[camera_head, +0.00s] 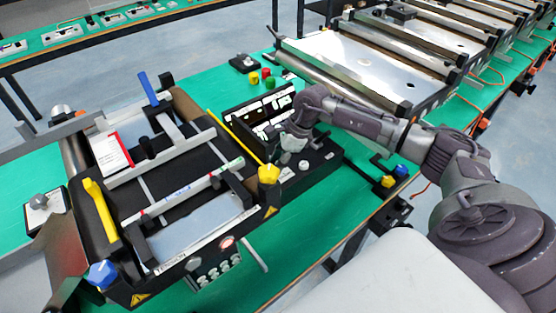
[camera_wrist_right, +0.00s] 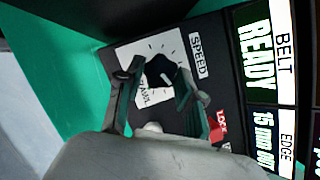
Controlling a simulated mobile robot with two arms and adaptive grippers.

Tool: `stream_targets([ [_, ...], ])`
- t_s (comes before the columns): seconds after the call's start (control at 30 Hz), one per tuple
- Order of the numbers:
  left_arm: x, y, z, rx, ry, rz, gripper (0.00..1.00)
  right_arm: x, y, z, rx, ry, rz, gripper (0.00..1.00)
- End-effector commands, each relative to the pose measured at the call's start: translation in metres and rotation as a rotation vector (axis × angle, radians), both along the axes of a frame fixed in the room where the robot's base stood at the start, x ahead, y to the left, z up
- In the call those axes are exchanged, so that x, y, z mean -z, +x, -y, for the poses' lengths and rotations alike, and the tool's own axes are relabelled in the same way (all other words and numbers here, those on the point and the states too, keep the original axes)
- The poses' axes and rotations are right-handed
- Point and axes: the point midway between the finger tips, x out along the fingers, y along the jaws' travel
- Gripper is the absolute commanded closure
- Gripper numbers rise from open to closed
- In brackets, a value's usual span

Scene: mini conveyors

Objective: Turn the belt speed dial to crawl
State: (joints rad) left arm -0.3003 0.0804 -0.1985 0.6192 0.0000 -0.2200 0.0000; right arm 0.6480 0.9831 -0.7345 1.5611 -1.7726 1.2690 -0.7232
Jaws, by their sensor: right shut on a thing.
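The belt speed dial's black knob (camera_wrist_right: 160,70) sits on a white face plate (camera_wrist_right: 131,53) with tick marks, beside a SPEED label (camera_wrist_right: 199,56). A partly covered word on the plate looks like CRAWL. My right gripper (camera_wrist_right: 158,84) is shut on the knob, one finger on each side. The fingers hide part of the knob, and I cannot tell exactly where its pointer stands. In the head view my right gripper (camera_head: 285,137) is at the black control console (camera_head: 318,160), and the arm hides the dial. My left gripper is not in view.
A display reading BELT READY (camera_wrist_right: 258,48) and a red LOCK mark (camera_wrist_right: 220,126) are near the dial. A yellow knob (camera_head: 268,174) stands just left of the console. The belt machine with a blue lever (camera_head: 148,88) fills the left.

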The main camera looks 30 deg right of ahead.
Motion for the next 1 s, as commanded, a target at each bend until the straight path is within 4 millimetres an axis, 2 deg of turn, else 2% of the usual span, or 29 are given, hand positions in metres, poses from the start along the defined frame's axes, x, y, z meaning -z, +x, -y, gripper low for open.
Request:
stream_targets([
  [0.27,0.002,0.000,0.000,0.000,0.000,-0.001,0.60,0.000,0.000,0.000,0.039,-0.001,0.001,0.98],
  [0.47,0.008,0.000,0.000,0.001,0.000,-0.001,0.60,0.001,-0.001,0.000,0.145,-0.002,0.003,0.98],
  [1.0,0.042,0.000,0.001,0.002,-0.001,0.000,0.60,0.003,-0.003,-0.005,0.636,0.002,0.007,0.98],
])
